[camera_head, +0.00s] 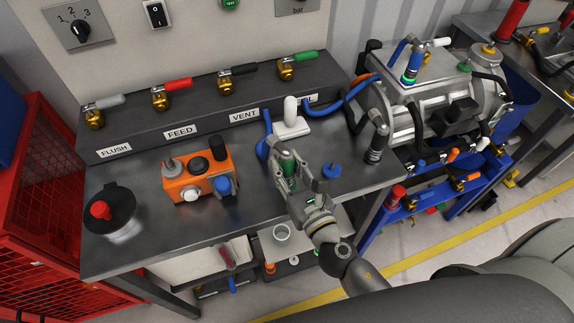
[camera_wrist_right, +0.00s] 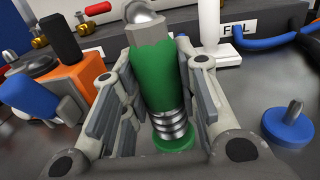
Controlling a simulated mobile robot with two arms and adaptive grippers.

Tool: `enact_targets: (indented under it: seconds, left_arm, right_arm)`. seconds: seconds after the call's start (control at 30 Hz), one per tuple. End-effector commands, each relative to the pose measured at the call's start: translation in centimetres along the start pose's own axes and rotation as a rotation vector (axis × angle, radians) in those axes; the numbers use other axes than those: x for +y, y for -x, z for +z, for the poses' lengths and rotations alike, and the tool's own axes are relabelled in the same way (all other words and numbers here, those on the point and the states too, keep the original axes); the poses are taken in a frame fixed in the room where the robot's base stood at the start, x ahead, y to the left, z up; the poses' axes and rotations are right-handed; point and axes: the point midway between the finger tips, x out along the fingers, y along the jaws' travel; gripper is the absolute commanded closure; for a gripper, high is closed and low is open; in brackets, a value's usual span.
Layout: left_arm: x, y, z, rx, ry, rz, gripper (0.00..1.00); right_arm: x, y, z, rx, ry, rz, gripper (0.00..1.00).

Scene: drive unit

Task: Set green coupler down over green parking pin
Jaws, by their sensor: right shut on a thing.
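The green coupler (camera_head: 289,169) is upright between the fingers of my right gripper (camera_head: 293,178) above the steel bench. In the right wrist view the green coupler (camera_wrist_right: 160,78) has a silver top and ribbed silver rings at its lower end. My right gripper is shut on it. The green parking pin's round green base (camera_wrist_right: 176,141) shows directly beneath the rings. The pin's shaft is hidden, and I cannot tell whether the coupler touches the base. My left gripper is not in view.
A blue parking pin (camera_head: 331,171) stands just right of the gripper. A white post (camera_head: 290,114) is behind it. An orange box (camera_head: 203,180) with knobs and a blue fitting (camera_head: 224,186) stands to the left. A blue hose (camera_head: 347,99) runs behind right. The bench front has some bare steel.

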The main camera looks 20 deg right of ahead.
Motion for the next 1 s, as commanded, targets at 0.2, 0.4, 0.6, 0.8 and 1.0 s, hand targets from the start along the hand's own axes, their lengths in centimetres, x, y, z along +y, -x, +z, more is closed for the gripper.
enact_targets:
  seconds: [0.2, 0.4, 0.6, 0.8, 1.0]
  left_arm:
    - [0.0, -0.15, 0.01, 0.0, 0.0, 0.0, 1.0]
    - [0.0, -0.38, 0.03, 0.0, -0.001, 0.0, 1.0]
    - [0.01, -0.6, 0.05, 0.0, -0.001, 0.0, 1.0]
    - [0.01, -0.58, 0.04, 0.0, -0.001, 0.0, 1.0]
    - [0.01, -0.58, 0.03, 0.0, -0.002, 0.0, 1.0]
  right_arm:
    - [0.0, -0.03, -0.05, -0.002, 0.0, 0.0, 1.0]
    - [0.0, -0.03, -0.31, -0.002, 0.0, 0.0, 1.0]
    - [0.0, -0.03, -0.54, -0.002, 0.0, 0.0, 1.0]
    - [0.0, -0.03, -0.53, -0.002, 0.0, 0.0, 1.0]
    - [0.0, -0.02, -0.56, -0.002, 0.0, 0.0, 0.47]
